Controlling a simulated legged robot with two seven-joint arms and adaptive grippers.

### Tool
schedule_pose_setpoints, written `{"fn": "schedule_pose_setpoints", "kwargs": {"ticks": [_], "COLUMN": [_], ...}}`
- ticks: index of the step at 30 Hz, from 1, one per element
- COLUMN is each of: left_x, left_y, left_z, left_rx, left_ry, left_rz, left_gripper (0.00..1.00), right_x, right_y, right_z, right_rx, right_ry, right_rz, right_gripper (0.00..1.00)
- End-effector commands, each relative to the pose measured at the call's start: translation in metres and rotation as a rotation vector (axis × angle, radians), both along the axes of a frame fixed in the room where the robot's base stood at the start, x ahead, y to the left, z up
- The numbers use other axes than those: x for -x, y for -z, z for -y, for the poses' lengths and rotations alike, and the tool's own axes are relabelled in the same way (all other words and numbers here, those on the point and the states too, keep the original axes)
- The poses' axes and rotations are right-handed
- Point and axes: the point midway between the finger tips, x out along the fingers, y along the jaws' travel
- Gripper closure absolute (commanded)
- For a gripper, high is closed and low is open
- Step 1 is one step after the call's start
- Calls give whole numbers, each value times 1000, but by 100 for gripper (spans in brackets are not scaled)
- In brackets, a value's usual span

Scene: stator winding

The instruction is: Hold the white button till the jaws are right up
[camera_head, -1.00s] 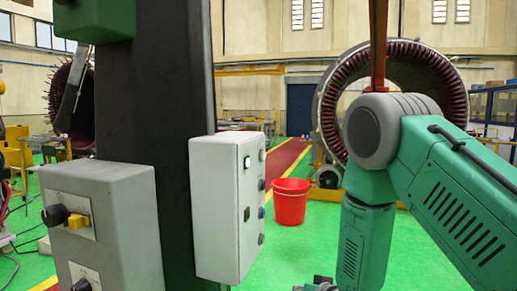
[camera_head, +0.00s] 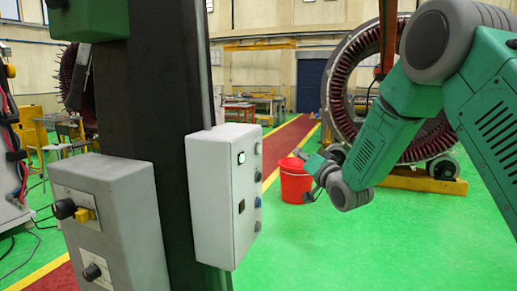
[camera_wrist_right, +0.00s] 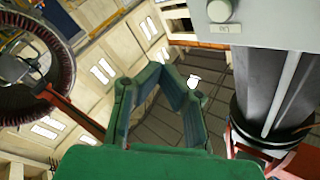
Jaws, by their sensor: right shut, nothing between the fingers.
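In the right wrist view a box's underside and face (camera_wrist_right: 275,25) fill the upper right. A round white button (camera_wrist_right: 220,10) sits on it above a small label. My right gripper (camera_head: 303,176) is to the right of the box in the head view, apart from it. Its green fingers (camera_wrist_right: 160,68) meet at the tips with nothing between them. My left gripper is out of view.
A grey box (camera_head: 125,205) with a black knob and yellow switch stands at the left of the dark column (camera_head: 165,110). A red bucket (camera_head: 295,187) stands behind my right gripper. A large stator ring (camera_head: 340,85) is behind my right arm. Green floor is clear at lower right.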

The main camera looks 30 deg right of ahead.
Motion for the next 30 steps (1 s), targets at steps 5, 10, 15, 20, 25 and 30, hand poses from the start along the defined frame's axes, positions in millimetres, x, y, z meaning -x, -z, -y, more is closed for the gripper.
{"fn": "schedule_pose_setpoints", "kwargs": {"ticks": [5,10,15,20,25,30], "left_x": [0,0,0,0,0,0], "left_y": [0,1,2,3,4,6], "left_z": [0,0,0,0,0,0], "left_rx": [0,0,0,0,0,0], "left_ry": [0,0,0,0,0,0], "left_rz": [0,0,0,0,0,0], "left_gripper": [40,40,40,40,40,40], "right_x": [0,-2,-13,-31,-48,-60], "right_y": [1,1,1,1,1,2], "right_z": [2,0,-11,-27,-42,-51], "right_rx": [-1,0,2,3,2,-1], "right_ry": [1,0,-1,-2,-2,0], "right_rz": [-1,0,0,0,0,0], "right_gripper": [100,100,100,100,100,100]}}
